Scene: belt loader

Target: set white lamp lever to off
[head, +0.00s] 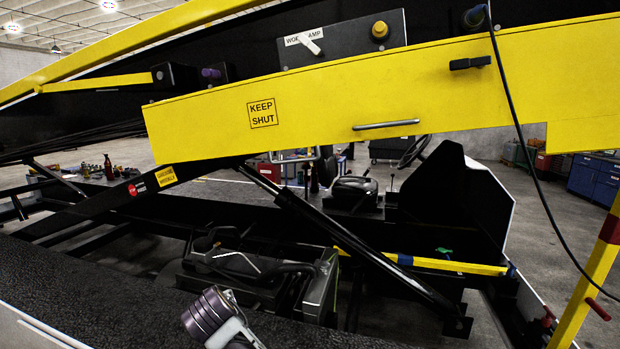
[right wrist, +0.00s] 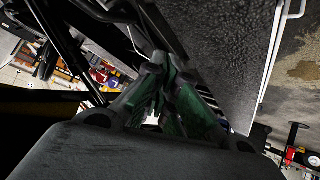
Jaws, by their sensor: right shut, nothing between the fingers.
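The white lever (head: 309,43) sits on a dark panel (head: 345,45) high in the middle of the head view. It slants, with one end toward the upper left and the other toward the lower right. A white label reading "WORK LAMP" lies behind it and is partly covered by it. My right gripper (right wrist: 161,72) shows in the right wrist view, with its dark fingers with green faces brought together and nothing held. The lever is not seen in that view. No gripper can be made out in the head view, and nothing touches the lever.
A yellow knob (head: 380,30) is right of the lever, and a purple knob (head: 211,73) is to the left. A yellow "KEEP SHUT" cover (head: 330,105) with a bar handle (head: 386,125) runs below. A black cable (head: 522,140) hangs at the right.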

